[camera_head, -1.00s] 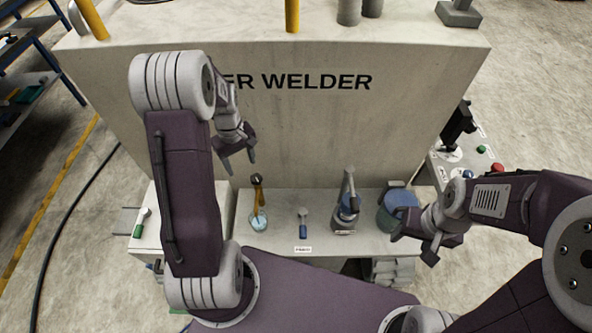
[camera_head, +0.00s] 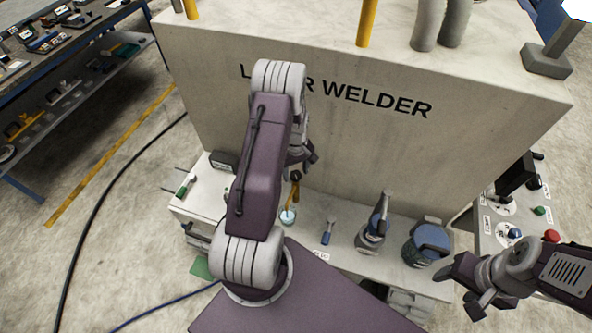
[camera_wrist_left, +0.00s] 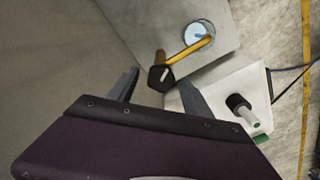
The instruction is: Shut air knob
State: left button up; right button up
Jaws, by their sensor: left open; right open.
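No readable label marks the air knob, so I cannot tell which fitting it is. A green-handled fitting (camera_head: 186,186) lies on the white left block; in the left wrist view a black-and-white fitting with a green end (camera_wrist_left: 245,112) stands on a white block. A small blue-handled lever (camera_head: 327,233) sits mid-shelf above a white label. My left gripper (camera_head: 309,156) is partly hidden behind its arm; in the left wrist view its open jaws (camera_wrist_left: 158,92) hang above the dark top of an orange stick (camera_wrist_left: 180,58), holding nothing. My right gripper (camera_head: 466,286) is open and empty at the right.
The welder's tall wall (camera_head: 350,150) rises behind the shelf. The stick's pale blue cup (camera_head: 288,217), a grey-blue device (camera_head: 373,235) and a blue round container (camera_head: 427,245) stand along the shelf. A panel with green, blue and red buttons (camera_head: 551,236) is at the right.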

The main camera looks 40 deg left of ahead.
pick_arm(q)
jog(key=shift+s+a, duration=0.1)
jog(key=shift+a, duration=0.05)
jog(key=c, duration=0.9)
grip_shut()
